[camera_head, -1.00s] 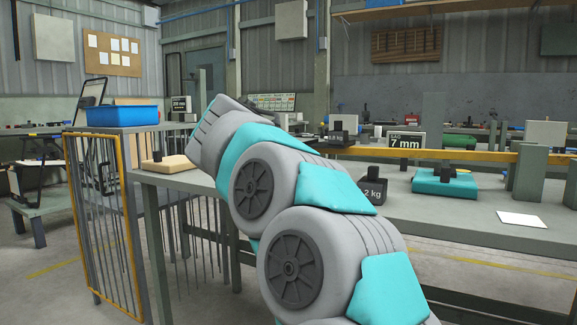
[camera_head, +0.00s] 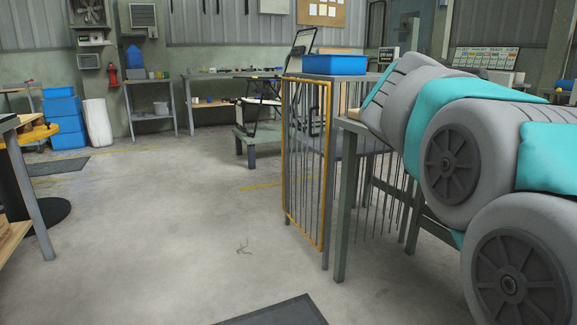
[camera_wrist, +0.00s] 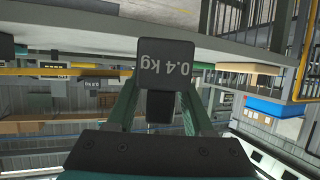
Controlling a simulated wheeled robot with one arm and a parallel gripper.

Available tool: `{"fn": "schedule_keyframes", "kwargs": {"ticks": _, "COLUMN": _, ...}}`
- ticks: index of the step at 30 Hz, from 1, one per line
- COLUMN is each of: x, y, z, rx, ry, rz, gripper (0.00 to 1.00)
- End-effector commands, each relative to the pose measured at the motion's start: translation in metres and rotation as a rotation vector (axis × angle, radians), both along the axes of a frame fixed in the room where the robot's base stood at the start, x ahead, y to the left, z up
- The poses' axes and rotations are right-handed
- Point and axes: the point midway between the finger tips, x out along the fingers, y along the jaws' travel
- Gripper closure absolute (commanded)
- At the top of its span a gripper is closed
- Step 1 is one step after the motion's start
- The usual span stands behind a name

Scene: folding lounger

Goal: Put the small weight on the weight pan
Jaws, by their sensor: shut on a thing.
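In the wrist view a small dark weight marked "0.4 kg" (camera_wrist: 162,62) sits between the two green fingers of my gripper (camera_wrist: 160,84). My gripper is shut on it. The weight appears upside down in this view and hangs clear of any surface that I can see. In the head view my arm fills the right side, and it hides my gripper and the weight. I cannot make out the weight pan in either view.
A bench (camera_head: 345,190) stands at the right, beside an orange-framed rack (camera_head: 322,165) of thin rods. A blue bin (camera_head: 333,65) sits above the rack. A dark folding lounger frame (camera_head: 266,100) stands behind.

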Motion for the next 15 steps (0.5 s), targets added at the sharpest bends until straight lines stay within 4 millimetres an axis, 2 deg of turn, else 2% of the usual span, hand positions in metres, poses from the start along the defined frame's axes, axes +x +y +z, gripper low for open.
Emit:
{"fn": "schedule_keyframes", "kwargs": {"ticks": 1, "x": 0.011, "y": 0.021, "z": -0.008, "rx": -0.007, "ry": 0.008, "rz": 0.051, "gripper": 1.00}}
{"fn": "schedule_keyframes", "kwargs": {"ticks": 3, "x": 0.026, "y": 0.050, "z": -0.022, "rx": -0.007, "ry": 0.007, "rz": 0.121, "gripper": 1.00}}
{"fn": "schedule_keyframes", "kwargs": {"ticks": 6, "x": 0.042, "y": 0.087, "z": -0.047, "rx": -0.007, "ry": 0.007, "rz": 0.209, "gripper": 1.00}}
{"fn": "schedule_keyframes", "kwargs": {"ticks": 12, "x": 0.059, "y": 0.139, "z": -0.091, "rx": -0.006, "ry": 0.005, "rz": 0.331, "gripper": 1.00}}
{"fn": "schedule_keyframes", "kwargs": {"ticks": 15, "x": 0.064, "y": 0.159, "z": -0.113, "rx": -0.006, "ry": 0.005, "rz": 0.380, "gripper": 1.00}}
